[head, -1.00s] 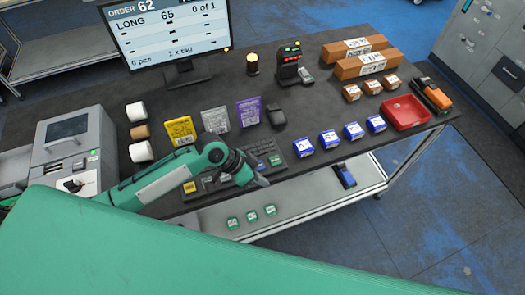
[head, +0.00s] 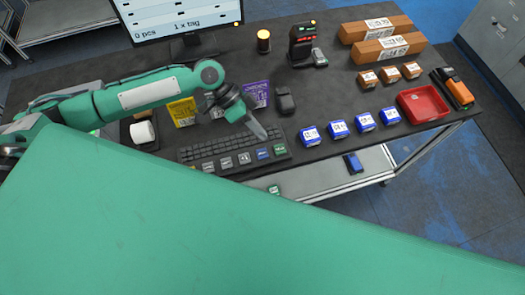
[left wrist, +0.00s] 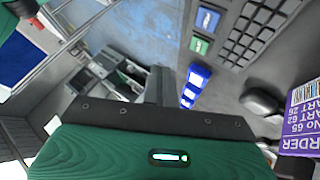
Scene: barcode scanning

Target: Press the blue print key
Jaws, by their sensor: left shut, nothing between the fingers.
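The blue print key (head: 263,154) is in the front row of the dark keyboard (head: 208,146), just left of a green key (head: 280,149). In the left wrist view the blue key (left wrist: 207,19) shows at the top, above the green key (left wrist: 199,45). My left gripper (head: 261,134) is shut and empty. Its tips point down near the keyboard's right back part, behind the blue key in the head view. I cannot tell exactly how high they are. My right gripper is not in view.
A black mouse (head: 285,101) lies behind the keyboard's right end. Several blue-and-white boxes (head: 338,128) stand to the right, near a red tray (head: 424,104). Yellow (head: 182,112) and purple (head: 256,94) packets stand behind the keyboard. My large green part hides the lower head view.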

